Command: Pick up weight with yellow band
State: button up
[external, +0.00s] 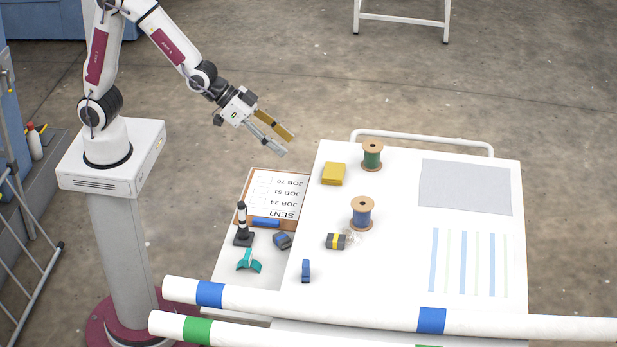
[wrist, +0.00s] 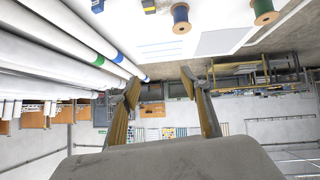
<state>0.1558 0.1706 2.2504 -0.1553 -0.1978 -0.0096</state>
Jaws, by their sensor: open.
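The weight with the yellow band (external: 335,241) is a small dark block with a yellow stripe. It lies on the white table, just below and left of the blue spool, with something clear beside it. In the wrist view a small block with yellow (wrist: 149,6) is cut by the top edge; it looks like this weight. My gripper (external: 288,143) is open and empty, in the air above and left of the table, well apart from the weight. Its two fingers also show in the wrist view (wrist: 160,90), spread wide with nothing between them.
A blue spool (external: 362,214), a green spool (external: 372,156) and a yellow block (external: 333,174) stand on the table. A blue-banded weight (external: 282,240), a stamp (external: 242,228) and a clipboard (external: 252,187) lie left. Long white rollers (external: 370,310) cross the front. The table's right side is clear of tall objects.

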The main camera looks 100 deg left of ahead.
jog(key=w+d+f+t, duration=0.2)
jog(key=w+f, duration=0.5)
jog(key=t+y, duration=0.1)
jog(key=t, duration=0.1)
send_over(328, 236)
jog(key=s, duration=0.3)
notch_tip(328, 236, down, 13)
jog(key=shift+t, duration=0.8)
jog(key=f, duration=0.2)
jog(key=s+f, duration=0.1)
jog(key=f, duration=0.1)
jog(key=d+f, duration=0.1)
jog(key=f, duration=0.2)
jog(key=shift+s, duration=0.4)
jog(key=shift+s+f, duration=0.3)
jog(key=shift+f, duration=0.2)
jog(key=shift+w+f, duration=0.2)
jog(key=shift+w, duration=1.05)
jog(key=shift+w+a, duration=0.1)
jog(key=shift+w, duration=0.05)
jog(key=shift+w+a+f, duration=0.1)
jog(key=shift+w+a, duration=0.05)
jog(key=shift+w, duration=0.5)
jog(key=shift+w+a, duration=0.15)
jog(key=shift+w, duration=0.5)
jog(key=shift+w+f, duration=0.2)
jog(key=shift+w, duration=0.95)
